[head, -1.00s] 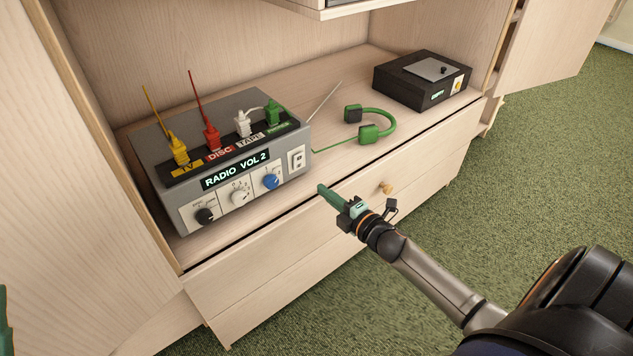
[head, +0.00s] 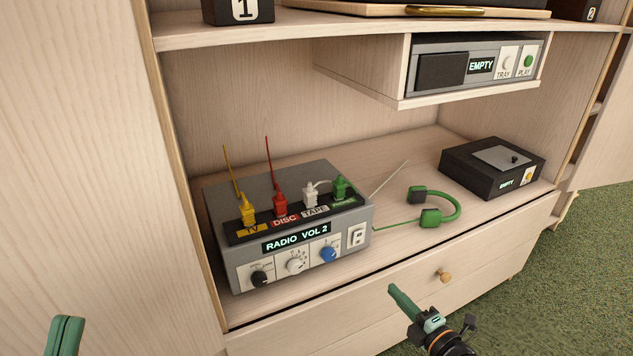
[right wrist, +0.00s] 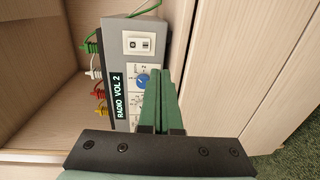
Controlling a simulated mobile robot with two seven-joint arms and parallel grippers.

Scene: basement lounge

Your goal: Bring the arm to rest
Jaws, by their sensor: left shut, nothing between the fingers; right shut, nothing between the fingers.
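My right gripper (head: 405,302) is shut and empty in front of the cabinet's drawer, at the lower middle of the head view. In the right wrist view its green fingers (right wrist: 164,100) lie together and overlap the front of the grey radio unit (right wrist: 150,25), hiding part of its knobs. My left gripper (head: 66,336) is shut and empty at the lower left corner of the head view, with only its green fingers showing. The radio unit also stands on the shelf in the head view (head: 320,185), its display reading "RADIO VOL 2".
Yellow (head: 247,211), red (head: 280,204), white (head: 311,194) and green plugs (head: 341,188) sit on the radio unit. Green headphones (head: 455,206) and a black box (head: 492,168) lie to its right. A grey player (head: 477,68) hangs above. A drawer knob (head: 445,276) is near my right gripper.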

